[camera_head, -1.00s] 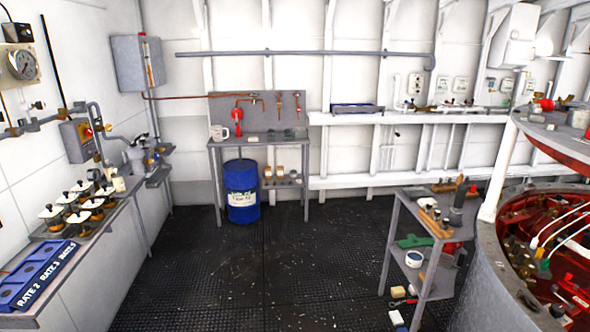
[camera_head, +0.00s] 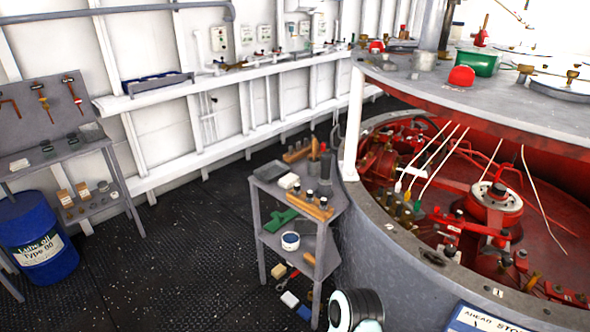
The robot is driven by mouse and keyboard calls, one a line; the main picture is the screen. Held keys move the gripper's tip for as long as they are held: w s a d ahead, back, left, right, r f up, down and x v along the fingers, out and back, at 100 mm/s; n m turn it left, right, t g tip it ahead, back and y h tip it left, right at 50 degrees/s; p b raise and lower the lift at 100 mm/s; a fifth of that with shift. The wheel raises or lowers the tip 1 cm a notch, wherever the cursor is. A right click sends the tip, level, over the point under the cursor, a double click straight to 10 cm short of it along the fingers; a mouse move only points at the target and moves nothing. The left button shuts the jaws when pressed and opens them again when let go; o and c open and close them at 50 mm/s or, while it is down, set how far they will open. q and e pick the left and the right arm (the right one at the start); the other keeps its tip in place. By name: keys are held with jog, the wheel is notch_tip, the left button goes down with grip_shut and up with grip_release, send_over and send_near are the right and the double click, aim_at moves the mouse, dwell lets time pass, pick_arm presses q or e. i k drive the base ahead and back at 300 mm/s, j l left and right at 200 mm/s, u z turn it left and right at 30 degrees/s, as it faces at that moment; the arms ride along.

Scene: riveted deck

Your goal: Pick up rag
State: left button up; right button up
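A small pale, folded-looking item (camera_head: 288,181) lies on the top of the grey side table (camera_head: 268,187); it may be the rag, but it is too small to be sure. A flat green item (camera_head: 279,222) lies on the shelf below it, next to a white tub with a dark top (camera_head: 290,241). Neither of my grippers shows. A rounded black and white part at the bottom middle looks like part of my own arm; no fingers can be seen on it.
A wooden block with dark pegs (camera_head: 309,206) is on the same table top. Several small items lie on the deck under it. A large round grey housing (camera_head: 385,270) stands close on the right. A blue drum (camera_head: 36,240) is at left; the deck between is clear.

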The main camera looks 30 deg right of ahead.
aim_at(288, 182)
jog(key=i+z, duration=0.2)
jog(key=i, duration=0.6)
jog(key=i+z, duration=0.2)
jog(key=i, duration=0.6)
